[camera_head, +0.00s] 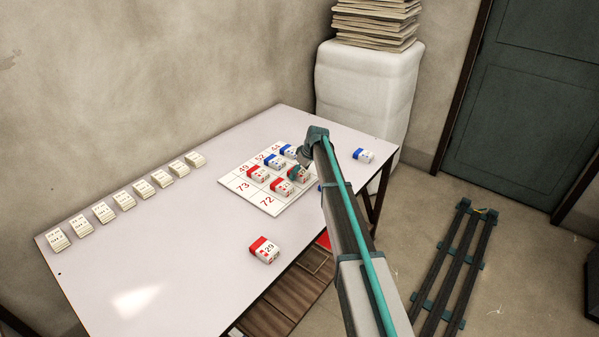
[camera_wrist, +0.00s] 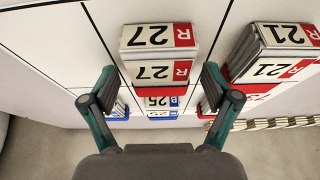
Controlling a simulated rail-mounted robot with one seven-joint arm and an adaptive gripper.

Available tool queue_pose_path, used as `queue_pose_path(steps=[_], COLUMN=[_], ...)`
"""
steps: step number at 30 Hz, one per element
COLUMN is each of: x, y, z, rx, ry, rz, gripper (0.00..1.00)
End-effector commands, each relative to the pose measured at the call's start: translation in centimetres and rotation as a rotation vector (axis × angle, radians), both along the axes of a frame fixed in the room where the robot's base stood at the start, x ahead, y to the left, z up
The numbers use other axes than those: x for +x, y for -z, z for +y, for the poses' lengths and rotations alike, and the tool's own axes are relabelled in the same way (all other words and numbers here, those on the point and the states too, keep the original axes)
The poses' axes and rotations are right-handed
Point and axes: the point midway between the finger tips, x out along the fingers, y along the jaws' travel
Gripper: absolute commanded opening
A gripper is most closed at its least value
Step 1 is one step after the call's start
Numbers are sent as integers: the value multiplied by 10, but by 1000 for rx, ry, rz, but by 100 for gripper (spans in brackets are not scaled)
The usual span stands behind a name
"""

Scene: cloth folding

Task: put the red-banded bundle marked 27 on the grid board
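The red-banded bundle marked 27 (camera_wrist: 157,39) shows in the wrist view, apparently resting on the white grid board (camera_wrist: 50,35). My gripper (camera_wrist: 161,82) has one finger on each side of it, with narrow gaps visible, so it looks open. Contact is hard to judge. In the head view the gripper (camera_head: 300,170) is low over the right part of the grid board (camera_head: 243,186). The bundle there is partly hidden by my gripper.
A bundle marked 21 (camera_wrist: 275,52) stands close beside 27, and a blue-banded bundle marked 25 (camera_wrist: 158,103) is nearby. Red-banded 29 (camera_head: 265,250) and a blue-banded bundle (camera_head: 363,155) lie off the board. Several plain bundles (camera_head: 126,200) line the wall side. The table front is mostly clear.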

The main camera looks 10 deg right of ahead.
Motion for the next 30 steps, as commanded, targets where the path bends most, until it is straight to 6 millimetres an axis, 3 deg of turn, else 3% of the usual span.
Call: queue_pose_path(steps=[13,30], x=[-3,-30], y=[-9,-99], z=[-2,-27], rx=[0,0], ry=[0,1], rz=[0,0], gripper=[89,89])
